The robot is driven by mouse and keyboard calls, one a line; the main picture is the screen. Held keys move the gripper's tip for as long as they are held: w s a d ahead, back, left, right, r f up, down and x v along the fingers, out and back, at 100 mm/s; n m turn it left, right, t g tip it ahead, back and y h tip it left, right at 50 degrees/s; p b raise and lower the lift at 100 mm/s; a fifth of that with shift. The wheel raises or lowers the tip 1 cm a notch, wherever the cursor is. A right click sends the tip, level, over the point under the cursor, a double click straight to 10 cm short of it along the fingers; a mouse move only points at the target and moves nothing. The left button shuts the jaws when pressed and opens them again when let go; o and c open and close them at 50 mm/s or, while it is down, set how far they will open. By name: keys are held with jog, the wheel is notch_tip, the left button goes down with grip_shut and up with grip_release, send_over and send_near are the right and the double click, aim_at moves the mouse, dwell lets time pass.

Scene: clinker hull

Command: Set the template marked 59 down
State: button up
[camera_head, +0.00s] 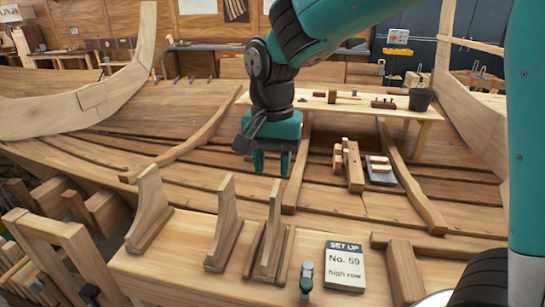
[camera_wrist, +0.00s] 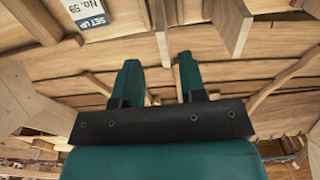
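Three upright wooden templates stand in a row on the front bench: a left one (camera_head: 149,210), a middle one (camera_head: 222,226) and a right one (camera_head: 270,235). I can read no number on any of them, so I cannot tell which is 59. A card (camera_head: 344,266) reading "SET UP No. 59 high row" is at their right; it also shows upside down in the wrist view (camera_wrist: 92,12). My gripper (camera_head: 271,172) hangs above and behind the right template. Its two green fingers are apart, with nothing between them, in the wrist view too (camera_wrist: 160,70).
A dark green-handled tool (camera_head: 306,281) stands near the bench's front edge. Curved hull ribs (camera_head: 410,180) and a stack of wooden blocks (camera_head: 349,166) lie behind. A back bench (camera_head: 330,103) holds tools and a black bucket (camera_head: 421,99).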

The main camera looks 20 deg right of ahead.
jog(key=shift+r, duration=0.55)
jog(key=s+a+n+y, duration=0.2)
jog(key=s+n, duration=0.5)
jog(key=s, duration=0.2)
jog(key=s+a+n+y, duration=0.2)
jog(key=s+n, duration=0.5)
jog(key=s, duration=0.2)
jog(key=shift+s+a+f, duration=0.2)
jog(key=shift+s+a, duration=0.1)
